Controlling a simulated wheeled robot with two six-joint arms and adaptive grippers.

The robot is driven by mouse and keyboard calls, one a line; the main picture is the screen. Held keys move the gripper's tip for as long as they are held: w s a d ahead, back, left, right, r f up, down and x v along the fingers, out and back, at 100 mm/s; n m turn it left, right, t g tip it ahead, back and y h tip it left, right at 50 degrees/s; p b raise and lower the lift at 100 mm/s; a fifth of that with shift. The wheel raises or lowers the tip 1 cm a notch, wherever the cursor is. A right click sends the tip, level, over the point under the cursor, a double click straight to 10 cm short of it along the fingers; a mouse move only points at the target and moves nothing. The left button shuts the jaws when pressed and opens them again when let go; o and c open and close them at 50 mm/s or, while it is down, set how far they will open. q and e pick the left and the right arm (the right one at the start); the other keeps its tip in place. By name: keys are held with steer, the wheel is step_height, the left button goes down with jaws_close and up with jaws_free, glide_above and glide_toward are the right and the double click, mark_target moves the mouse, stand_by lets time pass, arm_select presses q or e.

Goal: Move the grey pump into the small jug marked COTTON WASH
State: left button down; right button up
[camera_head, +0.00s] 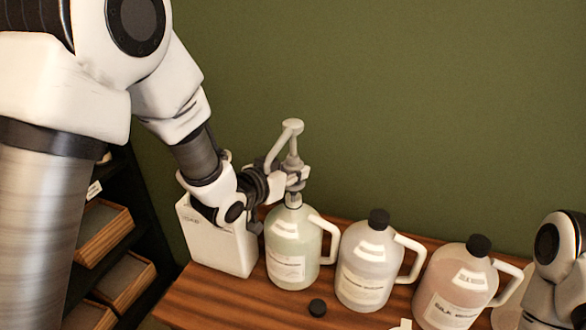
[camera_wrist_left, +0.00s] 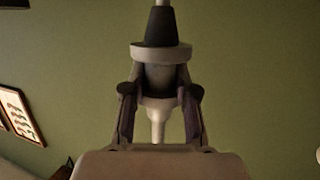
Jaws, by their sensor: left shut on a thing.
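The grey pump (camera_head: 292,128) stands upright above the pale green jug (camera_head: 292,247), held in my left gripper (camera_head: 296,178). In the left wrist view the jaws sit on either side of the pump body (camera_wrist_left: 160,78), below a pale flange and dark cone. A pale stem shows lower between the fingers. The pump's lower end meets or hovers over the green jug's mouth; I cannot tell which. The green jug has no black cap on it; its label is too small to read, so I cannot confirm COTTON WASH. My right gripper is out of view.
A loose black cap (camera_head: 317,307) lies on the wooden counter (camera_head: 212,302). A white container (camera_head: 222,240) stands left of the green jug. A capped greyish jug (camera_head: 369,265) and a capped pink jug (camera_head: 457,285) stand to the right. A green wall is behind.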

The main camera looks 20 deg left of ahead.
arm_select(q)
steer(key=shift+f, duration=0.1)
steer(key=shift+f+b, duration=0.6)
steer(key=shift+f, duration=0.15)
steer(key=shift+f+b, duration=0.35)
steer(key=shift+f, duration=0.15)
steer(key=shift+r, duration=0.1)
steer(key=shift+w, duration=0.1)
steer(key=shift+f+b, duration=0.4)
steer(key=shift+f, duration=0.2)
